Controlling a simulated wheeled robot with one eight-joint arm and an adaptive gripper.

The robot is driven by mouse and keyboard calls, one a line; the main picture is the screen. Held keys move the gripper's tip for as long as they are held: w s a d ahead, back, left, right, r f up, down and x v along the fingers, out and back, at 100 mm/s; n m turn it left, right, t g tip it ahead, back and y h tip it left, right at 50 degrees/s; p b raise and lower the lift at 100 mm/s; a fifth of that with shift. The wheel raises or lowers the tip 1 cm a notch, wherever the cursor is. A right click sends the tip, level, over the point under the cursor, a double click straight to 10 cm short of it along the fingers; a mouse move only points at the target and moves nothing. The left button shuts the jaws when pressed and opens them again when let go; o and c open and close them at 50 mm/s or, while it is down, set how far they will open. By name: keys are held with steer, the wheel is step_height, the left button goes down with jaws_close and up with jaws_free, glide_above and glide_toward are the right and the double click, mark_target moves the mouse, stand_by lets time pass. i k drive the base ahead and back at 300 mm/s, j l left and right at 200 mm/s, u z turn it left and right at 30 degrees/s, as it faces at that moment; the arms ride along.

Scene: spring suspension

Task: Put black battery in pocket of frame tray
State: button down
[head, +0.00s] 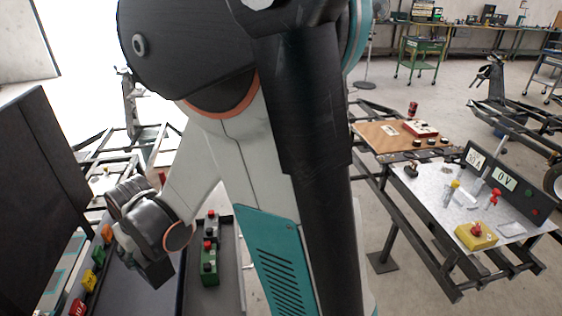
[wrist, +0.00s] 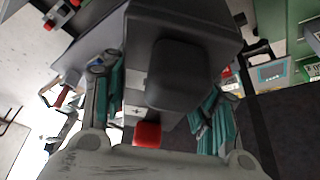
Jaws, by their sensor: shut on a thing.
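In the wrist view, the black battery (wrist: 200,65) is between the teal fingers of my gripper (wrist: 158,95). My gripper is shut on it. The battery has a red terminal (wrist: 147,134), a large black cap and a light label with a plus sign. In the head view, my wrist is at the lower left, and a dark block, probably the held battery (head: 157,274), shows below it. My arm covers much of the middle of the head view. I cannot make out the frame tray's pocket with certainty.
A row of colored blocks, including a yellow one (head: 90,280), lies left of my wrist. A green battery (head: 209,268) stands in a dark trough to its right. A dark cabinet (head: 40,170) stands close on the left. A metal worktable (head: 440,195) is at the right.

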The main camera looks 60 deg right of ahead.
mark_target(460, 198)
steer(key=l+z, duration=0.15)
steer(key=z, duration=3.15)
steer(key=i+j, duration=0.95)
steer(key=i+j+z, duration=0.1)
steer(key=i+j, duration=0.85)
steer(key=i, duration=0.25)
